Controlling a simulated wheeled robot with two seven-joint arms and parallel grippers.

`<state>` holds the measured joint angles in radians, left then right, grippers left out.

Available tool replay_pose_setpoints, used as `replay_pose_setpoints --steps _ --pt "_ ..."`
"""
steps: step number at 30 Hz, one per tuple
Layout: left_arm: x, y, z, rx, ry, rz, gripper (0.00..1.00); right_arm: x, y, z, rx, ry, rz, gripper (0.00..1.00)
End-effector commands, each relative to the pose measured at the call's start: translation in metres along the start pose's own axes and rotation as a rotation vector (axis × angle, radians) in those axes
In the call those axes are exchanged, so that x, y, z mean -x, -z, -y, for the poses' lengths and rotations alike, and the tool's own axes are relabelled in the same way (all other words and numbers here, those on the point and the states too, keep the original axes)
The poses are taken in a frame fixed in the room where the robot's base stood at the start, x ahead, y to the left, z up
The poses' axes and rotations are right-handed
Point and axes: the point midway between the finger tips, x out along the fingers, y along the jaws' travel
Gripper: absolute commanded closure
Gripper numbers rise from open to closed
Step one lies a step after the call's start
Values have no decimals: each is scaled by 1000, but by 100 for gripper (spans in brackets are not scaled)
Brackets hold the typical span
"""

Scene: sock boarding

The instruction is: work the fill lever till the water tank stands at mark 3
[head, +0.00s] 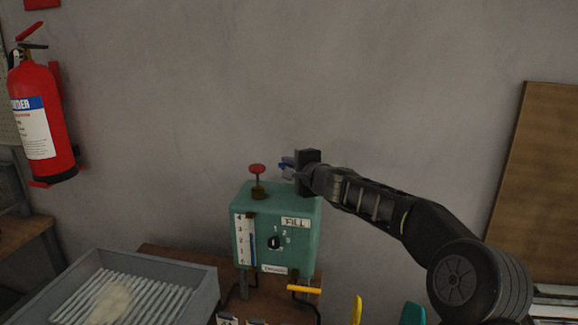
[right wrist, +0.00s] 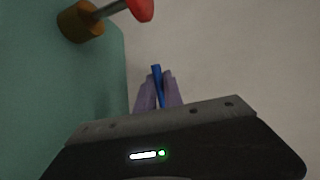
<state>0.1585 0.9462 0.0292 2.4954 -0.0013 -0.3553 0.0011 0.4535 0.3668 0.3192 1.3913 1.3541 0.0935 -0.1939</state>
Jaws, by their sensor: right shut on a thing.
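A teal box (head: 275,226) with a "FILL" label stands against the wall. A white gauge strip (head: 240,238) with numbered marks is on its front left, with a narrow blue column (head: 252,249) beside it. The column's top is somewhere around the middle marks, too small to read exactly. The lever's base is hidden. My left gripper is out of view.
A red-capped plunger (head: 257,170) rises from the box top, left of my right gripper. A grey ribbed tray (head: 200,291) stands at lower left. A yellow bar (head: 304,289) is below the box. A fire extinguisher (head: 40,120) hangs at far left.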

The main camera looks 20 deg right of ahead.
Motion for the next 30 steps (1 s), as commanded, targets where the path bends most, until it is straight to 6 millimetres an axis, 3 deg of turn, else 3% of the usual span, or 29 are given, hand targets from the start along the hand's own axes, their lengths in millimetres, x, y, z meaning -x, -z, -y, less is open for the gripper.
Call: replay_pose_setpoints --steps 9,15,24,25,30 --pt "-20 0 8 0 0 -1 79 -8 0 -3 -24 8 -139 100" --pt "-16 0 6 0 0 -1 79 -11 5 2 -50 18 -267 100" --pt "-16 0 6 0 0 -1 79 -11 7 1 -52 19 -282 100" --pt "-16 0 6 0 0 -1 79 -11 7 1 -52 19 -282 87" --pt "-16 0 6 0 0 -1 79 -11 7 2 -52 20 -281 73"
